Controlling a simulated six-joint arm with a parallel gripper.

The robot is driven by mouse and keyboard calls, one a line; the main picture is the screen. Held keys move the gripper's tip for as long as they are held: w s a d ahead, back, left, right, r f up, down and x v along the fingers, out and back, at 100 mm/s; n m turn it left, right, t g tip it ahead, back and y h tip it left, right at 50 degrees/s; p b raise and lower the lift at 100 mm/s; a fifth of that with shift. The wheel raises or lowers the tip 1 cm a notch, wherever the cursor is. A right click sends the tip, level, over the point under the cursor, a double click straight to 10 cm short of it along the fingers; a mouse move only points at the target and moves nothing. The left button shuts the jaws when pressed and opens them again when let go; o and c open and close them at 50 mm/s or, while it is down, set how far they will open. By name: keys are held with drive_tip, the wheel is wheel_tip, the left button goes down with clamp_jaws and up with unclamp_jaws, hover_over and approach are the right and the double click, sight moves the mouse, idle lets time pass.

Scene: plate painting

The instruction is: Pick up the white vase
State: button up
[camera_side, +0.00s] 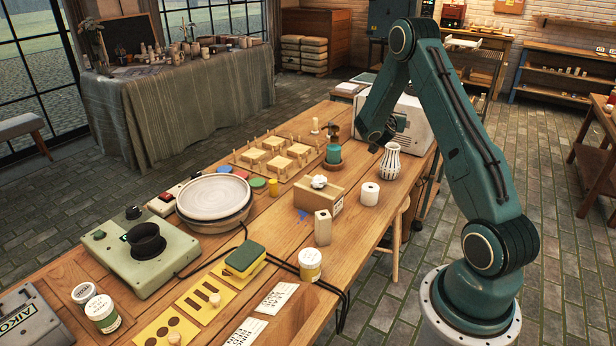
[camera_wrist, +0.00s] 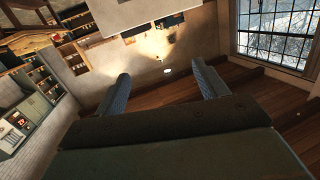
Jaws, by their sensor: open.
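The white vase (camera_side: 390,160) has dark vertical stripes and a narrow neck. It stands upright on the wooden table, towards the far right side in the side view. My gripper (camera_wrist: 162,84) shows in the wrist view with its two fingers wide apart and nothing between them. It faces the room's wall and window there, and the vase is not in that view. In the side view my arm's lower end hangs just left of the vase and appears apart from it. The fingers are hard to make out there.
A white paper roll (camera_side: 370,193) and a wooden box (camera_side: 318,195) stand in front of the vase. A teal pot (camera_side: 334,153) is to its left, with a wooden peg rack (camera_side: 262,160) beyond. A pale machine (camera_side: 408,125) stands behind. Plates on a turntable (camera_side: 213,197) are farther left.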

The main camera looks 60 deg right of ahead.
drive_tip(key=n+t, duration=0.2)
hover_over(393, 153)
wheel_tip(393, 153, down, 8)
drive_tip(key=f, duration=0.1)
drive_tip(key=shift+a+r+h, duration=0.2)
drive_tip(key=shift+r+h, duration=0.05)
drive_tip(key=shift+h, duration=0.05)
drive_tip(key=shift+f, duration=1.15)
drive_tip(key=shift+f, duration=2.45)
drive_tip(key=shift+w+d+r, duration=0.1)
drive_tip(key=shift+d+r, duration=0.05)
drive_tip(key=shift+d, duration=0.2)
drive_tip(key=shift+x, duration=1.15)
